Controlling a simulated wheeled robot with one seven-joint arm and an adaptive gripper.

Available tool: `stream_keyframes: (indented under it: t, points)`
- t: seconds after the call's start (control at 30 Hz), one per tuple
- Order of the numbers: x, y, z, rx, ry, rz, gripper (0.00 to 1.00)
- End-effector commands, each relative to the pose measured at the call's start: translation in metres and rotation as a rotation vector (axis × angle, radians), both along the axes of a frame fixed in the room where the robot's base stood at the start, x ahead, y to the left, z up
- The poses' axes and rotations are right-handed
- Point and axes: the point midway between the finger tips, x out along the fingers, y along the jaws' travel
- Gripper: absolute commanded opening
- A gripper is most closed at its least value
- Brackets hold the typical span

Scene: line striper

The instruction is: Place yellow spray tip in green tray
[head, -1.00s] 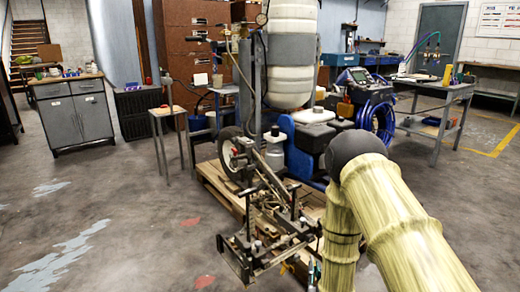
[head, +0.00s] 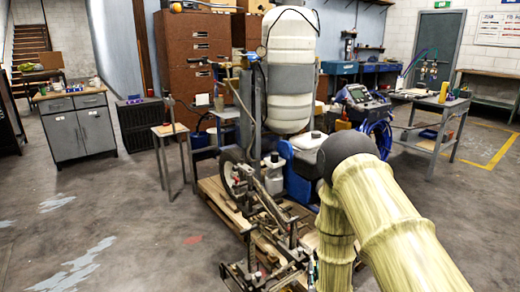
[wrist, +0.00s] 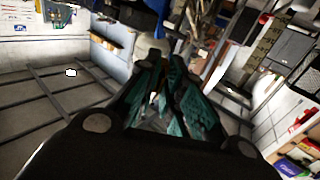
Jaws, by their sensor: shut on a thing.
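My gripper (wrist: 172,88) shows in the wrist view, with black fingers and teal pads close together. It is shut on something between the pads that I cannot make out. I cannot pick out the yellow spray tip or the green tray in either view. In the head view, my gripper cannot be told apart at the lower edge.
The line striper (head: 290,75), with its white tank, stands on a wooden pallet (head: 225,207) ahead. A work table (head: 425,102) stands right. Open floor lies at front left.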

Motion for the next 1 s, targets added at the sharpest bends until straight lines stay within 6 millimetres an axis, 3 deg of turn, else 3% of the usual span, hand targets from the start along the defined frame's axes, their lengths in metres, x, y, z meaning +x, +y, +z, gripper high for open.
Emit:
stream_keyframes:
  t: [0.03,0.7,1.0]
  points:
    - [0.000,0.000,0.017,0.000,0.000,0.000,0.00]
    - [0.000,0.000,0.124,-0.001,-0.001,0.000,0.00]
    - [0.000,0.000,0.154,0.000,-0.001,0.000,0.00]
